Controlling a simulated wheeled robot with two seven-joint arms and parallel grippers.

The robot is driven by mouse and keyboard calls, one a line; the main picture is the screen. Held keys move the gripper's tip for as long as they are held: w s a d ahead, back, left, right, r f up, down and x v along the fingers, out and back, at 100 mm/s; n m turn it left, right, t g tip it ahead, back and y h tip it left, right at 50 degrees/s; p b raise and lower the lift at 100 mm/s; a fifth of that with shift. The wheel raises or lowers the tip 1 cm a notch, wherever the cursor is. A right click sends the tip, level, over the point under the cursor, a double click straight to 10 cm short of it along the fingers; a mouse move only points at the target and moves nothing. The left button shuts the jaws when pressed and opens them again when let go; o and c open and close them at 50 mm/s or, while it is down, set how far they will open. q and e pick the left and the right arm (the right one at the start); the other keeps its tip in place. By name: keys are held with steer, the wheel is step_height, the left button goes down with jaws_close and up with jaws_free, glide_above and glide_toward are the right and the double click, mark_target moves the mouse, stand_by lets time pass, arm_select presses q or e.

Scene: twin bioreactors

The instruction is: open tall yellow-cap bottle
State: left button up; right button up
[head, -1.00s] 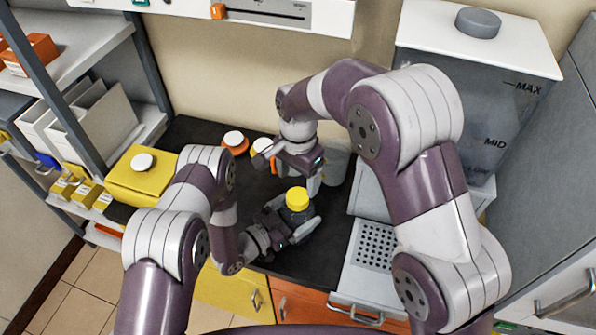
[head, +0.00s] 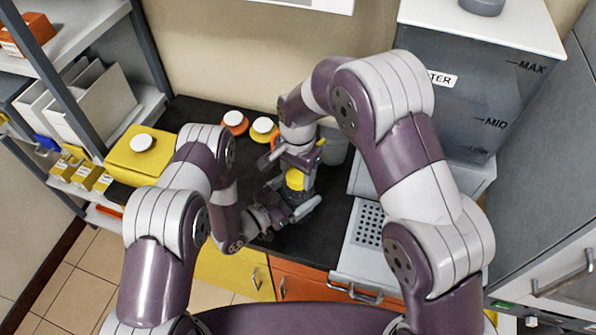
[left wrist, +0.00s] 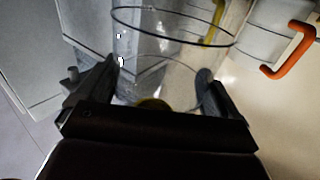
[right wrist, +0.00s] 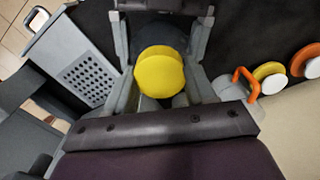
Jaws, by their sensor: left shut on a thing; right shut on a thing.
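The tall yellow-cap bottle stands upright on the dark bench. Its yellow cap (head: 295,180) shows in the head view between my two grippers. My right gripper (head: 297,170) comes from above and is shut on the cap. In the right wrist view the cap (right wrist: 160,72) sits between the fingers, its yellow top showing as two slightly offset discs. My left gripper (head: 297,207) is shut on the dark bottle body from the side, below the cap. The body is mostly hidden by the fingers. In the left wrist view only a sliver of yellow (left wrist: 152,103) shows between the fingers.
Two white-topped round items, one orange (head: 235,122) and one yellow (head: 263,129), stand behind the grippers. A yellow box (head: 137,165) is at the left. A perforated grey tray (head: 366,225) is close on the right, with a large grey tank (head: 500,95) behind it.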

steer(key=n, duration=0.9)
steer(key=shift+n, duration=0.4)
steer(key=n, duration=0.3)
steer(key=shift+n, duration=0.4)
steer(key=n, duration=0.8)
steer(key=shift+r, duration=0.1)
steer(key=n, duration=0.3)
steer(key=shift+n, duration=0.4)
steer(key=n, duration=0.6)
steer(key=shift+r, duration=0.2)
steer(key=shift+r, duration=0.95)
